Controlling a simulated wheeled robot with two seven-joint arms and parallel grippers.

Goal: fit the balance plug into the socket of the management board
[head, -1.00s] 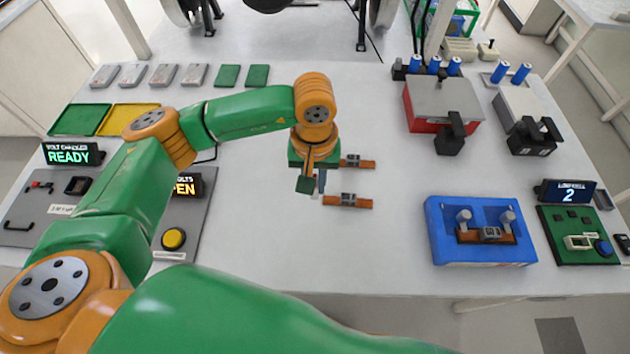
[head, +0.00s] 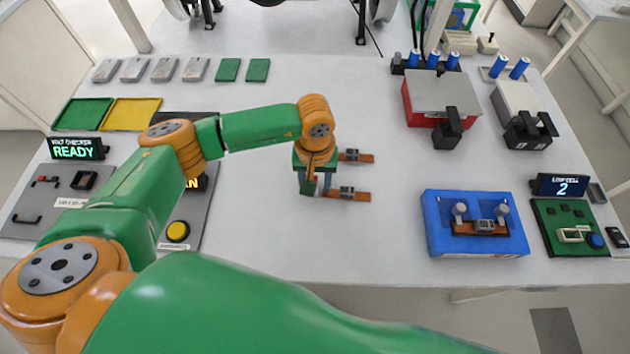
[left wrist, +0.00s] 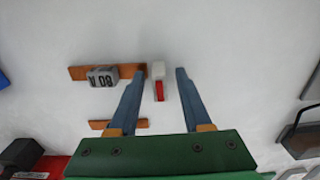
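The balance plug appears to be the small white piece with a red part (left wrist: 158,82) in the left wrist view, lying on the white table. My left gripper (left wrist: 160,71) is open, with one blue-grey finger on each side of it and a visible gap on both sides. In the head view the left gripper (head: 313,190) points down at mid-table and mostly hides the plug. The green management board (head: 553,238) lies at the right, with a pale connector-like part (head: 571,236) at its front; I cannot tell its opening. My right gripper is not in view.
Two orange bars with grey blocks (head: 355,156) (head: 348,194) lie just right of the left gripper. A blue fixture (head: 436,230) stands between them and the board. A "LOW CELL 2" display (head: 563,187) stands behind the board. The table's middle is mostly clear.

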